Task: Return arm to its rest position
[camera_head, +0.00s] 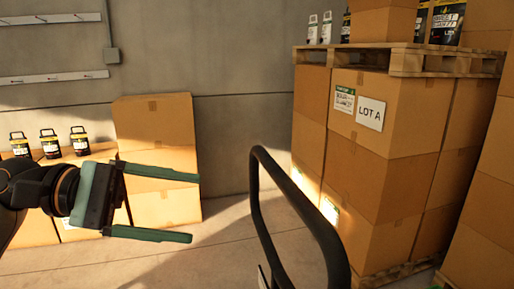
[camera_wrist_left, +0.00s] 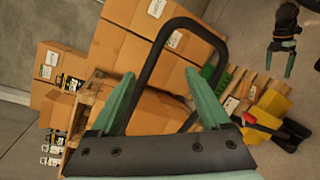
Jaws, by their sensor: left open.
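My left arm comes in from the left in the head view. Its green-fingered gripper (camera_head: 195,207) is open and empty, fingers pointing right, in front of stacked boxes. The left wrist view shows the same two fingers (camera_wrist_left: 160,80) spread, with nothing between them but the background. A black tubular handle (camera_head: 258,190) stands to the right of this gripper, apart from it in the head view. In the wrist view the handle (camera_wrist_left: 157,62) shows beyond the fingers. My right gripper (camera_wrist_left: 283,62) shows at the wrist view's upper right, its green fingers apart and empty.
A tall box stack labelled LOT A (camera_head: 370,113) stands on the right, with a pallet (camera_head: 400,60) and black containers (camera_head: 446,22) on top. Lower boxes (camera_head: 157,125) and several small containers (camera_head: 50,143) are at the left. Bare floor (camera_head: 225,235) shows between the stacks.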

